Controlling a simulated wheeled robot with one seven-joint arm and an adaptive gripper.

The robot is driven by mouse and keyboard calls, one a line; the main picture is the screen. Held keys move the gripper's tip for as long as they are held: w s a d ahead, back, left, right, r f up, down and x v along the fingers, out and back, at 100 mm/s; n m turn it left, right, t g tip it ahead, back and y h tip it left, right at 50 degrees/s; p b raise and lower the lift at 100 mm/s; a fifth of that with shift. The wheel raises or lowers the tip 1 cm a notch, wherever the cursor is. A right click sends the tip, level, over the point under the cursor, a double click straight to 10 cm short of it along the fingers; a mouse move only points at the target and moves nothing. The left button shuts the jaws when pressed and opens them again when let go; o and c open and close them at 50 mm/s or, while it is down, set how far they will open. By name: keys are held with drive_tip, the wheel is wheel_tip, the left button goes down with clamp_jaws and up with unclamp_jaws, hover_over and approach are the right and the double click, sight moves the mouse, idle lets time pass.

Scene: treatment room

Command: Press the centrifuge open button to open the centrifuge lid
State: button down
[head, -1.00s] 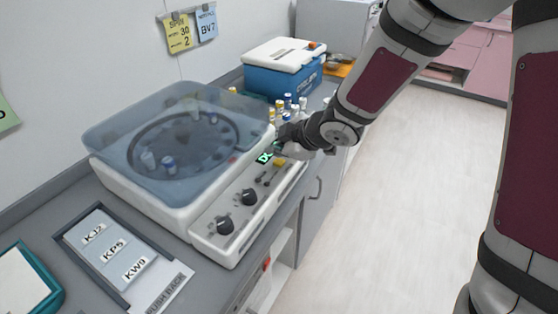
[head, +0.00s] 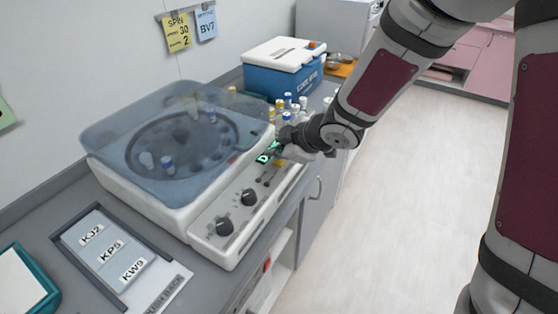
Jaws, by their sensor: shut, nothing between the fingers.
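The centrifuge (head: 190,212) stands on the counter, a white box with a see-through bluish lid (head: 120,112). The lid looks down over a dark round rotor (head: 182,145) holding a few capped tubes. The sloped front panel has two black knobs (head: 249,197), small switches, a lit green display (head: 263,158) and a yellowish part (head: 280,162) near its far end. My gripper (head: 278,150) is shut and empty, at the panel's far end, partly covering the display. Its fingertips are small and partly hidden, so I cannot tell whether they touch the panel. I cannot make out the open button.
Several capped tubes (head: 287,100) stand behind my gripper. A blue and white box (head: 284,70) is further back. A framed label board (head: 75,255) and a teal-edged tray (head: 45,300) lie at the near left. Notes hang on the wall. The floor at right is clear.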

sight(277, 163)
drive_tip(key=shift+f+b, duration=0.55)
idle(0.7)
drive_tip(key=shift+r, duration=0.2)
drive_tip(key=shift+r+p, duration=0.8)
drive_tip(key=shift+p, duration=0.35)
wheel_tip(277, 163, up, 3)
drive_tip(key=p, duration=0.3)
drive_tip(key=shift+s, duration=0.1)
drive_tip(key=shift+r+p, duration=1)
drive_tip(key=shift+p, duration=0.45)
